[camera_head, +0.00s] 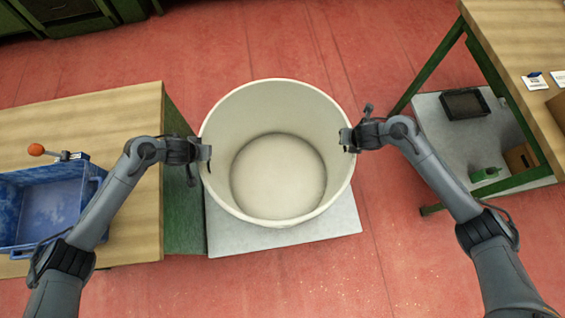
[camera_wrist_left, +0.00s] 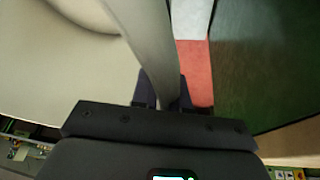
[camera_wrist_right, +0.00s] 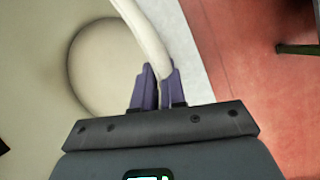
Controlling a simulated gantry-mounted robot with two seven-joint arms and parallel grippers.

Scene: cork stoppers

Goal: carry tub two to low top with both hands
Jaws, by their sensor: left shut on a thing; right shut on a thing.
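A large round cream tub (camera_head: 278,88), open at the top and empty inside, stands in the middle of the head view. My left gripper (camera_head: 205,153) is shut on the tub's left rim. In the left wrist view the tub's wall (camera_wrist_left: 150,40) runs between the fingers (camera_wrist_left: 165,92). My right gripper (camera_head: 347,140) is shut on the tub's right rim. In the right wrist view the rim (camera_wrist_right: 148,35) passes between the purple fingers (camera_wrist_right: 158,88). A pale grey low platform (camera_head: 285,236) shows below the tub. I cannot tell whether the tub touches it.
A wooden-topped bench (camera_head: 130,105) with a green side stands close at the left, bearing a blue crate (camera_head: 45,240). At the right is a green-framed wooden table (camera_head: 515,35) with a grey lower shelf (camera_head: 440,130) holding a dark tray (camera_head: 465,104). Red floor (camera_head: 400,265) is open in front and behind.

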